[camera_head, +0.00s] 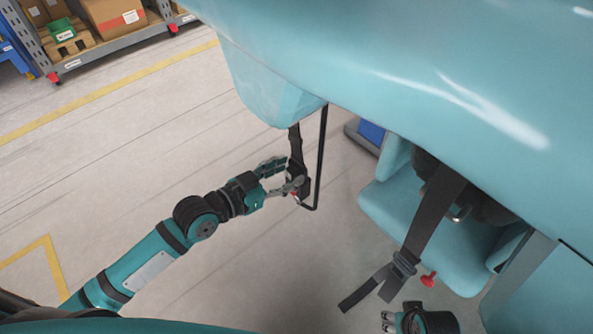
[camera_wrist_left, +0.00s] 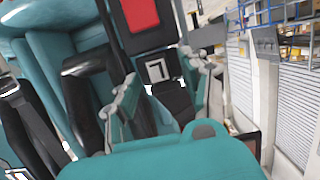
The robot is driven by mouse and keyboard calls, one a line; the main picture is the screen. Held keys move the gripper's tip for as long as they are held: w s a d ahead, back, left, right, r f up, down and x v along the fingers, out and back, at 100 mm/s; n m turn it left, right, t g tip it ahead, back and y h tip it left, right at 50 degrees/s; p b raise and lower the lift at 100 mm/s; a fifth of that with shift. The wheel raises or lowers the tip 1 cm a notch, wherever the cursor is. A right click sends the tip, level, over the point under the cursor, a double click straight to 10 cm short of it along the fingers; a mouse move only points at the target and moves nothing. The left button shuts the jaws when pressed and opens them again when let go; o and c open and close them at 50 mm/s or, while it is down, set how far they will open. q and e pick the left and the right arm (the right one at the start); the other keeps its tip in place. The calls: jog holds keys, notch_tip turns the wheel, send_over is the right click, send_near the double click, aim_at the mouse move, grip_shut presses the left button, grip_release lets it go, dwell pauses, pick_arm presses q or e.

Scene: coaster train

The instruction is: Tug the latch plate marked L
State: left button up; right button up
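The latch plate marked L (camera_wrist_left: 157,70) is dark with a white label, seen upside down in the left wrist view. It lies between the two fingers of my left gripper (camera_wrist_left: 165,85), with a gap visible on both sides. In the head view, my left gripper (camera_head: 283,177) is open at the dark belt hardware (camera_head: 298,174) hanging below the teal car; contact cannot be told. A red-faced buckle (camera_wrist_left: 139,15) is just beyond the plate in the wrist view. My right gripper (camera_head: 388,322) is partly visible at the bottom edge; its opening is unclear.
The teal car body (camera_head: 420,70) overhangs from above. A thin black bar (camera_head: 321,160) hangs close right of my left gripper. A teal seat (camera_head: 425,235) with a dangling black strap (camera_head: 432,220) is at the right. The floor at left is clear up to a shelf (camera_head: 110,45).

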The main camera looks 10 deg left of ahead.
pick_arm(q)
jog(key=shift+f, duration=0.15)
jog(key=shift+s+a, duration=0.1)
jog(key=shift+s, duration=0.05)
jog(key=v, duration=1.1)
jog(key=shift+s+a, duration=0.2)
jog(key=shift+s, duration=0.05)
